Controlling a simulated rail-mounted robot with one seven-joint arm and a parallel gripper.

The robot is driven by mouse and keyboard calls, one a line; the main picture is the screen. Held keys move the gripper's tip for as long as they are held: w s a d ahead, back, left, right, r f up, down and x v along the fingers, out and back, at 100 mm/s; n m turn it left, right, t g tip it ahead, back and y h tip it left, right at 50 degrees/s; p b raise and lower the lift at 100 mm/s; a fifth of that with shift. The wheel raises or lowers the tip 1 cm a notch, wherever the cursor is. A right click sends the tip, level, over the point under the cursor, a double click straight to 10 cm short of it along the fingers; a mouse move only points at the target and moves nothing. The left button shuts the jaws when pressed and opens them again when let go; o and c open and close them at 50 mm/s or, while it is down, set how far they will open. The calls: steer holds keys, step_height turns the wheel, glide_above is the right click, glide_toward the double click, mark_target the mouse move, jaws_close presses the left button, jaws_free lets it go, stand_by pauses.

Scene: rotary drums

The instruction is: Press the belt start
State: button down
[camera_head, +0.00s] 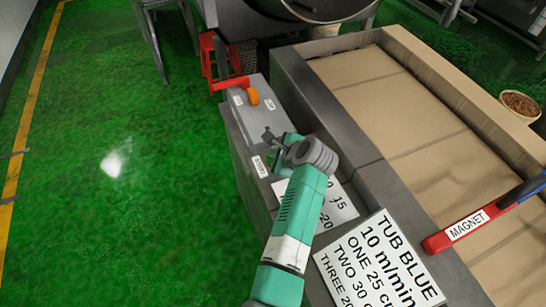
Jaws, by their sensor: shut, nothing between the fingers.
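A grey control box (262,118) stands along the left side of the belt frame. An orange knob-like part (253,97) sits near its far end, between small white labels. My green arm reaches over the box from below. My gripper (270,135) shows only as a small dark shape at the arm's end, low over the box top, nearer than the orange part. It is shut and empty. My wrist hides part of the box top; I cannot tell whether the gripper touches it.
A wide belt bed (400,110) with raised edges lies at right. A white "TUB BLUE" sign (375,265) lies in front, with another sheet partly behind my arm. A red "MAGNET" bar (465,228) lies right. A red stand (215,62) is behind the box. Green floor at left is clear.

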steer(key=shift+f, duration=0.5)
stand_by(0.7)
steer(key=shift+r+p, duration=0.8)
steer(key=shift+r, duration=0.1)
steer(key=shift+r, duration=0.1)
step_height(320, 180, up, 5)
steer(key=p, duration=0.5)
stand_by(0.5)
